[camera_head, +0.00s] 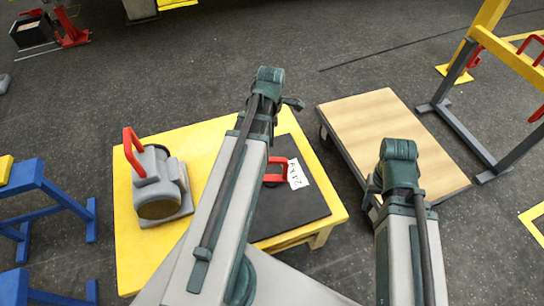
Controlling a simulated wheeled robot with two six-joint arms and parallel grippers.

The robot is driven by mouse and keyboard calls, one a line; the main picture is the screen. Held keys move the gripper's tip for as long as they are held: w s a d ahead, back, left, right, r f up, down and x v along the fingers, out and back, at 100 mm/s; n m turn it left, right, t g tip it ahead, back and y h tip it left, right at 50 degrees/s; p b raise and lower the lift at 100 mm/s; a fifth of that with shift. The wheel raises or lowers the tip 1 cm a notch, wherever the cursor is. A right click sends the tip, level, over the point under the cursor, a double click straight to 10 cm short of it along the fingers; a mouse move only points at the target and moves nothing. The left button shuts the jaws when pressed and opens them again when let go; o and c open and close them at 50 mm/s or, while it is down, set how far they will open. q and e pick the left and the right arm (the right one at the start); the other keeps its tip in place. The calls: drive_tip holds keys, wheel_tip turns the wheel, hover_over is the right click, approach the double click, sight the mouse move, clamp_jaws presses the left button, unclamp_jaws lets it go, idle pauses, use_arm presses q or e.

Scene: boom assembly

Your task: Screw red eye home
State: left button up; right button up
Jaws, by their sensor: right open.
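A red eye (275,178) is on the dark mat (290,216) of the yellow table (128,245), beside a white label; my left arm hides part of it. Another red loop (131,150) stands up from a grey motor-like unit (160,185) at the table's left. I cannot tell how deep either red piece sits. My left arm reaches up across the table, and its gripper is hidden. My right gripper (373,188) shows only as a small dark part beside the right arm's elbow, right of the table and apart from both red pieces. It is open.
A wooden-topped cart (365,115) stands right of the table. Blue trestles (40,185) are at left. A yellow and grey frame (500,50) with red loops stands at the far right. A red stand (68,25) is at the top left. Dark floor is clear behind the table.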

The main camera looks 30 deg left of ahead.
sight(271, 159)
use_arm(q)
wheel_tip(271, 159, down, 13)
drive_tip(key=b, duration=1.3)
drive_tip(key=shift+f, duration=0.15)
clamp_jaws()
